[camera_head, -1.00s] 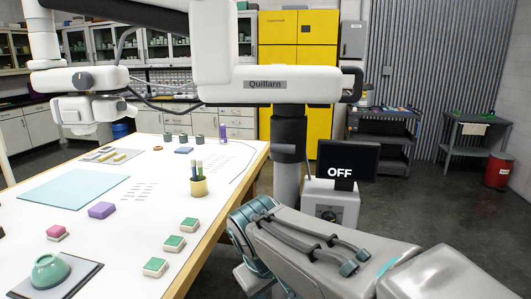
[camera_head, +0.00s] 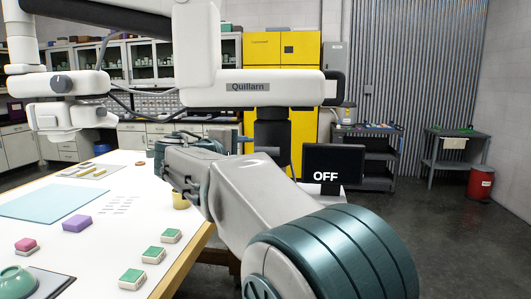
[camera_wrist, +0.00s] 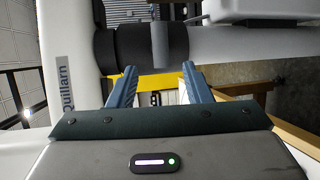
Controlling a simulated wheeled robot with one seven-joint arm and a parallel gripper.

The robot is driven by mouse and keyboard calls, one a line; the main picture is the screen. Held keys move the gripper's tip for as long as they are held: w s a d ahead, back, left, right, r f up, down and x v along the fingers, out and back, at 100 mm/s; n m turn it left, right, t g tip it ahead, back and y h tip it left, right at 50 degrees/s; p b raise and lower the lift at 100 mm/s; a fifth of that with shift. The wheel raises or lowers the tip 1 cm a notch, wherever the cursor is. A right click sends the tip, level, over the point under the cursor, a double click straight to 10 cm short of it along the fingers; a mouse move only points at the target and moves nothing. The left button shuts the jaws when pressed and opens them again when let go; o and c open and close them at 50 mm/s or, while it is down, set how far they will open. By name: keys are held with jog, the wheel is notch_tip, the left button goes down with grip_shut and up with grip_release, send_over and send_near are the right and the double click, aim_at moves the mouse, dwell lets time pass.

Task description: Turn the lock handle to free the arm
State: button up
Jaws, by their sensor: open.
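The white jointed arm labelled Quillarn (camera_head: 250,88) reaches over the table from a dark column (camera_head: 272,135). In the wrist view, a grey piece (camera_wrist: 170,45) crosses the dark column ahead of my fingers. My gripper (camera_wrist: 160,78) is open and empty, its two blue fingers apart and pointing towards the column. I see no contact with the grey piece. In the head view my arm hides part of the column.
The white table (camera_head: 110,185) holds a blue mat (camera_head: 45,203), a purple block (camera_head: 77,223), green-topped blocks (camera_head: 154,255) and a yellow cup (camera_head: 180,200). A screen reading OFF (camera_head: 334,163) stands right of the column. Yellow cabinets (camera_head: 300,55) are behind.

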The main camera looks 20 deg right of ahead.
aim_at(263, 152)
jog(key=p+x, duration=0.1)
jog(key=x, duration=0.9)
jog(key=shift+w+d+f, duration=0.1)
jog(key=shift+d, duration=0.1)
jog(key=shift+f, duration=0.1)
jog(key=c, duration=0.9)
